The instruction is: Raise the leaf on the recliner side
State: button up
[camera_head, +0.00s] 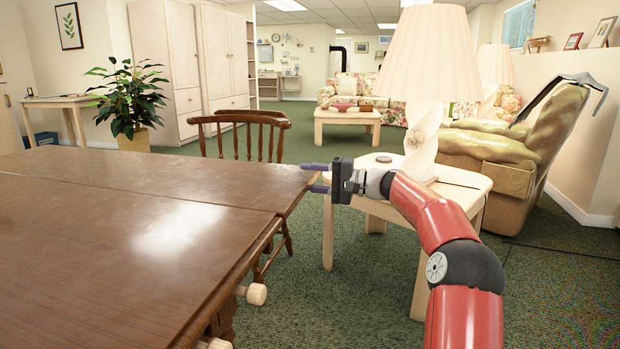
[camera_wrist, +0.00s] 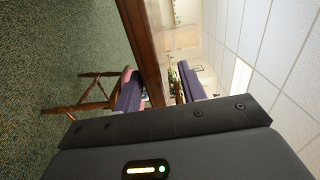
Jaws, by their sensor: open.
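The brown wooden table (camera_head: 130,235) fills the left of the head view. A seam divides its main top from a far leaf (camera_head: 200,178), which looks about level with it. My gripper (camera_head: 315,178) is at the leaf's right corner, with one finger above the edge and one below. In the wrist view, the leaf's edge (camera_wrist: 148,50) runs between the two purple fingers (camera_wrist: 160,88), which stand apart. I cannot tell whether either finger touches the wood. Pale knobs (camera_head: 257,293) stick out under the table's right edge.
A pale side table (camera_head: 460,185) with a white lamp (camera_head: 424,150) stands close behind my gripper and arm. The green recliner (camera_head: 520,145) is farther right. A wooden chair (camera_head: 240,140) stands behind the leaf; a chair also shows in the wrist view (camera_wrist: 90,103). Green carpet is open at right front.

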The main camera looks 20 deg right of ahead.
jog(key=v, duration=0.7)
jog(key=shift+s+d, duration=0.1)
